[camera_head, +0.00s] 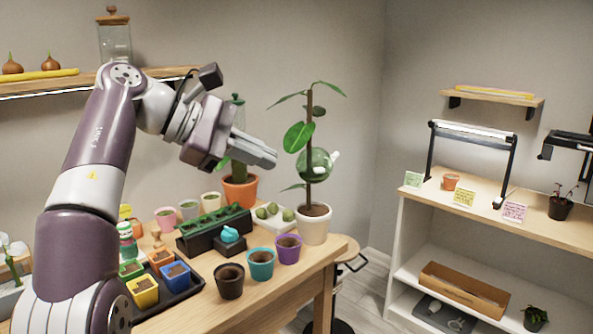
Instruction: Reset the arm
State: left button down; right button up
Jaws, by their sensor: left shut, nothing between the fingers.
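My left arm comes in from the left, and its gripper (262,157) is raised above the table, with its fingers pointing right. The fingers are together and hold nothing. The gripper is in front of a terracotta pot with a green plant (240,190), partly covering the plant. A tall plant in a cream pot (314,226) stands to the right of the fingertips, with a green glass globe (316,165) at its stem. My right gripper is not in view.
The wooden table (318,262) holds a dark seed tray (205,232), a tray of small coloured pots (185,287), and brown, teal and purple pots (288,248). A wall shelf (60,84) is behind my arm. A white shelf unit (397,265) stands at the right.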

pick_arm(q)
jog(key=w+r+n+t+h, duration=0.3)
jog(key=w+n+t, duration=0.65)
jog(key=n, duration=1.15)
jog(key=w+a+f+n+t+y, duration=0.2)
jog(key=a+f+n+y, duration=0.15)
jog(key=f+n, duration=0.35)
jog(key=w+a+f+n+t+y, duration=0.25)
jog(key=f+n+y, duration=0.2)
jog(key=n, duration=0.35)
jog(key=s+a+f+n+g+y, duration=0.2)
jog(key=s+a+f+n+y, duration=0.1)
jog(key=f+n, duration=0.3)
jog(key=s+a+f+n+g+y, duration=0.2)
jog(key=s+a+f+n, duration=0.15)
jog(key=f, duration=0.55)
jog(key=s+f+n+g+y, duration=0.1)
jog(key=s+f+n+g, duration=0.55)
jog(key=s+f, duration=0.6)
jog(key=s+f+n+g+y, duration=0.1)
jog(key=s+f+n+g, duration=0.7)
jog(key=s, duration=0.7)
notch_tip(320, 180, up, 17)
jog(key=m+t+p, duration=0.1)
jog(key=t+p, duration=0.1)
jog(key=p, duration=1.6)
jog(key=shift+r, duration=0.2)
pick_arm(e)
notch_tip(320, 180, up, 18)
